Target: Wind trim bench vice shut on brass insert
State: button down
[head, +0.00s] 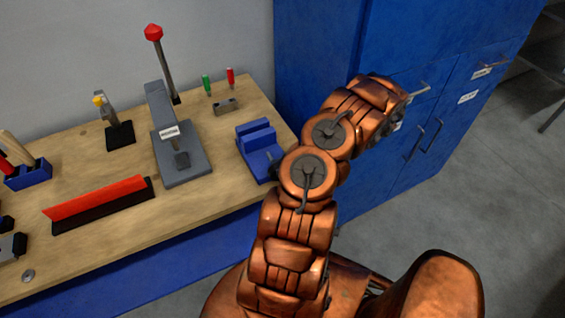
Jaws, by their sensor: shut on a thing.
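A blue bench vice (262,167) sits at the right end of the wooden bench, close to its edge. Its jaw blocks stand side by side, and I cannot make out how wide the gap between them is. A dark part at its right side is partly covered by my arm. I cannot make out a brass insert in the vice or on the bench. My copper-coloured arm rises in front of the vice's right side and bends toward the blue cabinet. My gripper does not show in the head view.
The wooden bench (190,222) holds a grey press (185,172) with a red-knobbed lever, a small clamp (119,135), a red-and-black bar (100,204) and green and red-handled tools behind a grey block (227,106). A blue cabinet (315,60) stands right. Grey floor (480,180) is clear.

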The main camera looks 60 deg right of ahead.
dwell(0.4)
jog(key=c, duration=1)
grip_release()
jog(key=shift+f+h+b, duration=0.15)
jog(key=shift+h+b, duration=0.15)
jog(key=shift+b, duration=1.15)
jog(key=g+h+b, duration=0.1)
jog(key=b, duration=0.7)
jog(key=g+h+b, duration=0.1)
jog(key=h+b, duration=0.1)
jog(key=b, duration=0.5)
jog(key=shift+w+a+g+b, duration=0.2)
jog(key=shift+a+g+b, duration=0.1)
jog(key=shift+g+b, duration=0.1)
jog(key=h+b, duration=0.1)
jog(key=b, duration=0.2)
jog(key=shift+a+g, duration=0.1)
jog(key=shift+g, duration=0.2)
